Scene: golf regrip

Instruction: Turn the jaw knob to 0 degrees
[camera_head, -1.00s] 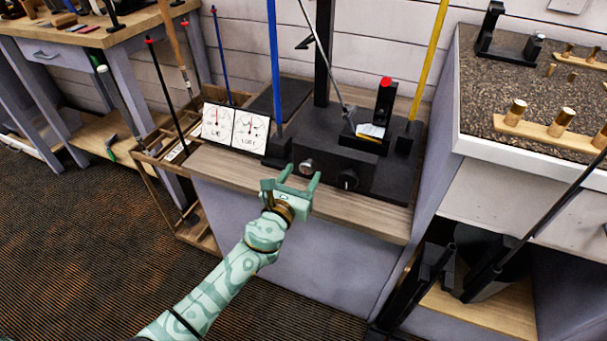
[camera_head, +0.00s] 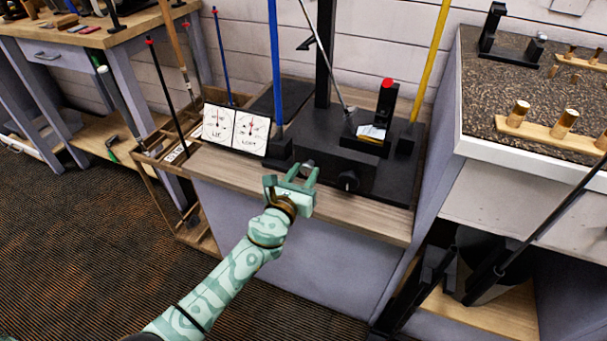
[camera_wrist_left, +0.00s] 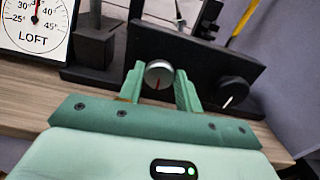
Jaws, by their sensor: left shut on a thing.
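A silver round knob (camera_head: 307,164) with a red line sits on the front of the black fixture (camera_head: 325,178). In the left wrist view the silver knob (camera_wrist_left: 159,74) lies between my fingers, its red line pointing nearly straight down. My left gripper (camera_head: 304,170) is shut on this silver knob; its fingers also show in the wrist view (camera_wrist_left: 160,82). A black knob (camera_head: 348,181) sits to its right. In the wrist view the black knob (camera_wrist_left: 233,91) has a white line pointing down and left. I cannot tell which knob is the jaw knob. My right gripper is not in view.
Lie and loft dial cards (camera_head: 235,129) stand left of the fixture. A blue post (camera_head: 273,60) and a yellow post (camera_head: 430,60) rise beside it. A club head (camera_head: 371,132) sits on top near a red-tipped post (camera_head: 387,100). The bench front strip (camera_head: 375,220) is clear.

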